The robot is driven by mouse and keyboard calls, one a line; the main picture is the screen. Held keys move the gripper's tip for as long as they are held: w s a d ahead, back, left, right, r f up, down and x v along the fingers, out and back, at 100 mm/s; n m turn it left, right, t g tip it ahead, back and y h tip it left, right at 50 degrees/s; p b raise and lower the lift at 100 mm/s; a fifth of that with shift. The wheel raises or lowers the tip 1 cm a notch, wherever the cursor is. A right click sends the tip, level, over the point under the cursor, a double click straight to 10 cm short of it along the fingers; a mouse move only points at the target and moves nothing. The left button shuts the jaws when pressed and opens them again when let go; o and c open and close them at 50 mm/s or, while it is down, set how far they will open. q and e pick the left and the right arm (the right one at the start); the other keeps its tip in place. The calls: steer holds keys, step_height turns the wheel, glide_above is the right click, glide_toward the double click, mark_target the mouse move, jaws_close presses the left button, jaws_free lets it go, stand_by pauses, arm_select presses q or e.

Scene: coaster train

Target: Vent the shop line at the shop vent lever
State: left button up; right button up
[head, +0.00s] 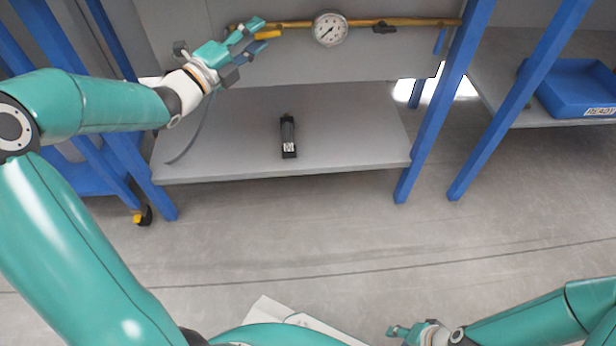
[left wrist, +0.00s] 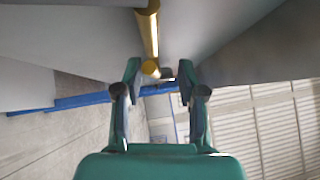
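A brass pipe (head: 400,21) runs along the grey panel at the back, with a round gauge (head: 330,30) on it. A short yellow lever (head: 268,35) sits at the pipe's left end; I cannot read any label naming it the shop vent lever. My left gripper (head: 250,40) is open beside this lever. In the left wrist view a yellow bar (left wrist: 152,35) reaches down toward the gap between the open fingers (left wrist: 158,80); contact is not clear. My right gripper (head: 403,331) is low in the head view, away from the panel, its fingers too small to judge.
A black valve handle (head: 385,28) and a blue handle (head: 440,41) are farther right on the panel. A black device (head: 288,138) lies on the grey shelf (head: 350,130). Blue posts (head: 440,100) flank the shelf. A blue bin (head: 575,85) stands at right.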

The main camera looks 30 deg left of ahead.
arm_select(q)
steer(key=p+v, duration=0.3)
steer(key=v, duration=1.3)
steer(key=w+d+f+n+g+y+p, duration=0.35)
steer(key=w+d+n+g+p, duration=0.4)
steer(key=n+p, duration=1)
steer(key=s+d+n+g+h+p, duration=0.1)
steer(key=s+d+n+g+p, duration=0.2)
steer(key=s+d+p, duration=0.4)
steer(key=s+d+f+n+g+h+p, duration=0.1)
steer(key=s+d+n+g+p, duration=0.2)
steer(key=d+p, duration=0.9)
steer(key=s+g, duration=0.3)
steer(key=s, duration=0.2)
steer(key=shift+d+p, duration=0.35)
steer(key=shift+f+h, duration=0.1)
steer(key=shift+h, duration=0.15)
